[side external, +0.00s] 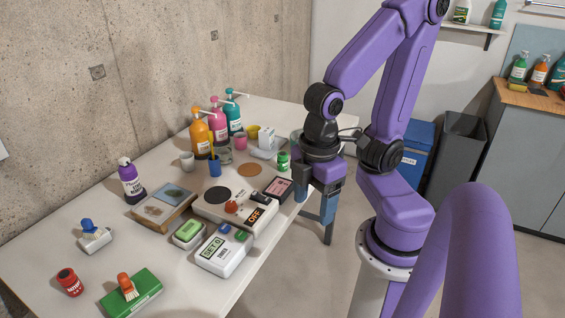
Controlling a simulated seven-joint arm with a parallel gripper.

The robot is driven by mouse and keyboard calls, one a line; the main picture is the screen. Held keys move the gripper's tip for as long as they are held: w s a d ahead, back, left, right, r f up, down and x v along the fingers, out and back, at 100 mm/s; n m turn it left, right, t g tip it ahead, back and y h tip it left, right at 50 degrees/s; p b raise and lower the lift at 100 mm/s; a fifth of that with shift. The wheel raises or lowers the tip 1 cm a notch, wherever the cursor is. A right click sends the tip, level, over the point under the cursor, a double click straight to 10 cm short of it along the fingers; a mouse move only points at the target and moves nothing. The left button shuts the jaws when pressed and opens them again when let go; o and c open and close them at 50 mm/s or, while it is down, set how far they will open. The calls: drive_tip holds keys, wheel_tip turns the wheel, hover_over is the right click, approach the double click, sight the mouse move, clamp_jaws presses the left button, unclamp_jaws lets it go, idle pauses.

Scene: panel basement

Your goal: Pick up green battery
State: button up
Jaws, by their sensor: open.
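A small green cylinder (283,161) with a pale label stands upright near the table's right edge; it looks most like the green battery, but I cannot tell for certain. My gripper (314,207) points down at the table's right edge, in front of and to the right of the green cylinder. Its blue-grey fingers are apart and I see nothing between them. The gripper is clear of the cylinder, beside a dark box with a pink top (279,188).
A white device with a black disc and an OFF label (238,206) lies left of my gripper. A second white box (222,252), a green block in a dish (188,233) and pump bottles (218,125) crowd the white table (52,243). Open floor lies right of the table.

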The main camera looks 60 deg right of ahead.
drive_tip(key=w+d+f+h, duration=0.3)
drive_tip(key=w+d+h, duration=0.2)
drive_tip(key=w, duration=0.3)
drive_tip(key=n+t+h, duration=0.1)
drive_tip(key=n+h, duration=0.5)
drive_tip(key=h, duration=0.3)
approach(284, 154)
drive_tip(key=v, duration=0.5)
drive_tip(key=shift+s+a, duration=0.25)
drive_tip(key=shift+w+d+f+n, duration=0.15)
drive_tip(key=shift+d+f+n, duration=0.15)
drive_tip(key=shift+d, duration=0.25)
drive_tip(key=x, duration=1.1)
drive_tip(key=shift+w+f, duration=0.15)
drive_tip(key=shift+f, duration=0.05)
drive_tip(key=shift+w+x, duration=0.15)
drive_tip(key=shift+x, duration=1.2)
drive_tip(key=shift+w+x, duration=0.15)
drive_tip(key=shift+x, duration=1.2)
drive_tip(key=c, duration=1.2)
